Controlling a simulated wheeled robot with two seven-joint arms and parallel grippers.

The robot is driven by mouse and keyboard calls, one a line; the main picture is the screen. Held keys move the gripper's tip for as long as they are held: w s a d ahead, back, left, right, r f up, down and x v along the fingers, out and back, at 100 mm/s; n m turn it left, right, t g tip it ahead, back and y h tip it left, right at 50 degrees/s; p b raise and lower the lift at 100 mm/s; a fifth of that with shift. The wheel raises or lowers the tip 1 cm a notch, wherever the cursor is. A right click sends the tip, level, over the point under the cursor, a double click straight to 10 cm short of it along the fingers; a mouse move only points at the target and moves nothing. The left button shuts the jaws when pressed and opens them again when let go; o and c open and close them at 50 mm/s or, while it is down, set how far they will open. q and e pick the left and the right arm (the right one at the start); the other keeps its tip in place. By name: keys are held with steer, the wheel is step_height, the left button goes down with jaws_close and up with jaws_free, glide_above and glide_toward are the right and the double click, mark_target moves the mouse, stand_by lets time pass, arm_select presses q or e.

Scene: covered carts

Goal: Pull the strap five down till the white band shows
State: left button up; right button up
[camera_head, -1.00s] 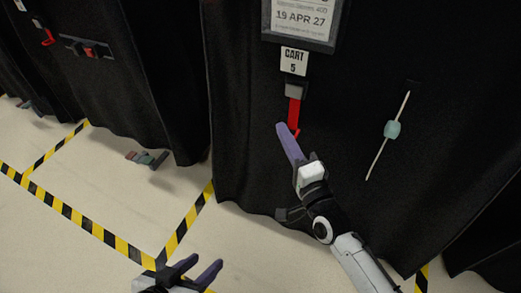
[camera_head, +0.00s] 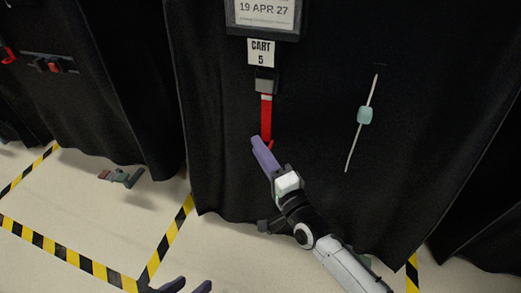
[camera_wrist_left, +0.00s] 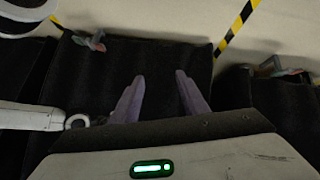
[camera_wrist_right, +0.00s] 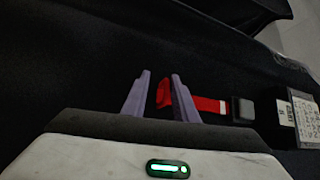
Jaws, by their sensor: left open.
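The red strap (camera_head: 266,120) hangs from a grey buckle (camera_head: 265,82) below the "CART 5" label (camera_head: 261,52). A white band (camera_wrist_right: 223,106) shows on the strap beside the buckle in the right wrist view. My right gripper (camera_head: 262,150) is at the strap's lower end. In the right wrist view (camera_wrist_right: 160,85), the strap's red end lies between the fingers and one finger covers part of it. I cannot tell whether they clamp it. My left gripper (camera_wrist_left: 160,85) is open and empty; only its fingertips show at the bottom of the head view.
A pale rod with a teal bead (camera_head: 364,115) hangs on the black cover (camera_head: 225,150) right of the strap. A framed sign (camera_head: 265,14) is above. Another covered cart (camera_head: 100,90) stands left. Yellow-black floor tape (camera_head: 70,258) marks the open floor.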

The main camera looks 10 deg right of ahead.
steer(key=shift+s+r, duration=0.1)
arm_select(q)
steer(key=p, duration=0.1)
steer(key=a+p, duration=0.2)
steer(key=shift+s+r+n+t+y, duration=0.25)
steer(key=shift+r+n+t+y, duration=0.05)
steer(key=shift+n+t+y, duration=0.1)
arm_select(e)
steer(key=v, duration=1)
